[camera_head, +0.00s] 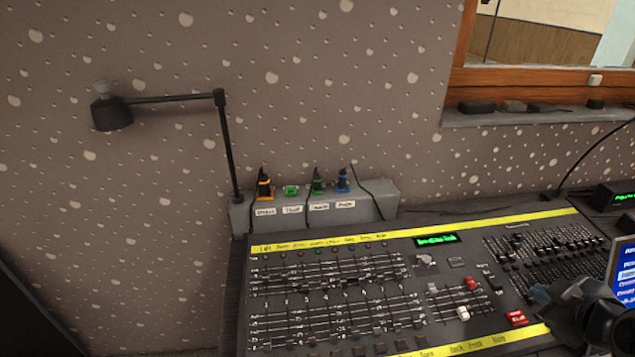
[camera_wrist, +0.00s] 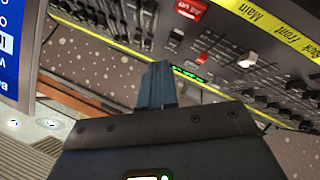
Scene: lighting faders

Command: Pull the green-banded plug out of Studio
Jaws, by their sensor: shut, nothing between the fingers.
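The green-banded plug (camera_head: 318,184) is a dark plug with a green band. It stands upright in the grey socket box (camera_head: 388,208) against the wall, third from the left. White labels sit below the sockets, but their words are too small to read surely, so I cannot tell which is Studio. My gripper (camera_head: 541,293) is over the right part of the mixing desk, well to the right of and nearer than the plug. In the wrist view its blue fingers (camera_wrist: 157,85) are together and empty. The plug cannot be made out there.
An orange-banded plug (camera_head: 264,186) and a blue-banded plug (camera_head: 343,182) stand in the box. A green socket (camera_head: 291,190) between them has no plug. A black lamp (camera_head: 112,113) rises at the box's left. The mixing desk (camera_head: 410,262) with faders lies in front; a screen (camera_head: 626,270) is at right.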

